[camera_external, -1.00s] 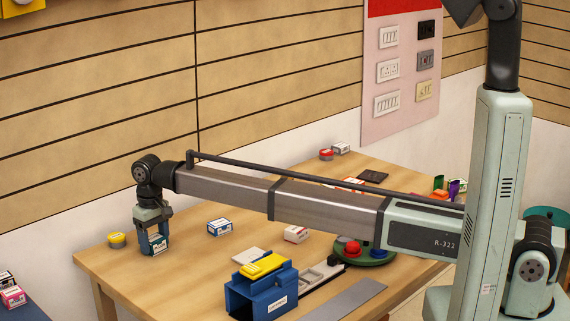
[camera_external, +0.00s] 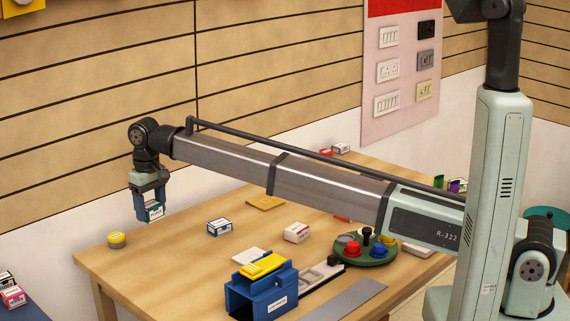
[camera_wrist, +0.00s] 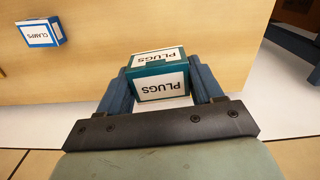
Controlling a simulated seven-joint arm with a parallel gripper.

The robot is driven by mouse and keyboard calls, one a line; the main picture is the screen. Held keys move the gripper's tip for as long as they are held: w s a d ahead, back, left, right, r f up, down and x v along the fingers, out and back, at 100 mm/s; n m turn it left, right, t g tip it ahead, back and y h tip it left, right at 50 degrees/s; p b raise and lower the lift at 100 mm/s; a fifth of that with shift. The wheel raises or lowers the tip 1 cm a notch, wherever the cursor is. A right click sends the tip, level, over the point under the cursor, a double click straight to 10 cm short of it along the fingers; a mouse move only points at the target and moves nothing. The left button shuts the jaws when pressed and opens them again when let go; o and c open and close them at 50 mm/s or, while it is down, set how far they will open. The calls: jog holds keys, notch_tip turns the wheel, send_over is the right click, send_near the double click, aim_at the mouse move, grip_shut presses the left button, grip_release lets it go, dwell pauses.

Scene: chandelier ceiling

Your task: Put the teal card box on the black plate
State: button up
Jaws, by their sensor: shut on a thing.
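The teal card box (camera_external: 154,213), with white faces reading "PLUGS", is held between the blue fingers of my gripper (camera_external: 148,206). It hangs above the far left part of the wooden table. In the wrist view the box (camera_wrist: 160,84) sits squarely between both fingers, which touch its sides. The black plate is hidden behind my arm in the outside view and is not in the wrist view.
A blue-and-white box (camera_external: 219,227) marked "CLAMPS" and a yellow round tin (camera_external: 117,239) stand nearby. A yellow flat plate (camera_external: 265,202), a white-and-red box (camera_external: 297,232), a blue holder (camera_external: 262,289) and a green round base (camera_external: 366,256) with coloured knobs lie further right.

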jog(key=w+d+m, duration=0.3)
jog(key=w+d, duration=1)
jog(key=w, duration=0.3)
jog(key=w+d+m, duration=0.2)
jog(key=w+d, duration=1.1)
jog(key=w, duration=0.4)
jog(key=m, duration=0.5)
send_over(373, 175)
jog(key=shift+s+a+f, duration=0.1)
jog(key=shift+f, duration=4.3)
jog(key=shift+f, duration=0.1)
jog(key=o, duration=1.1)
jog(key=shift+c, duration=0.2)
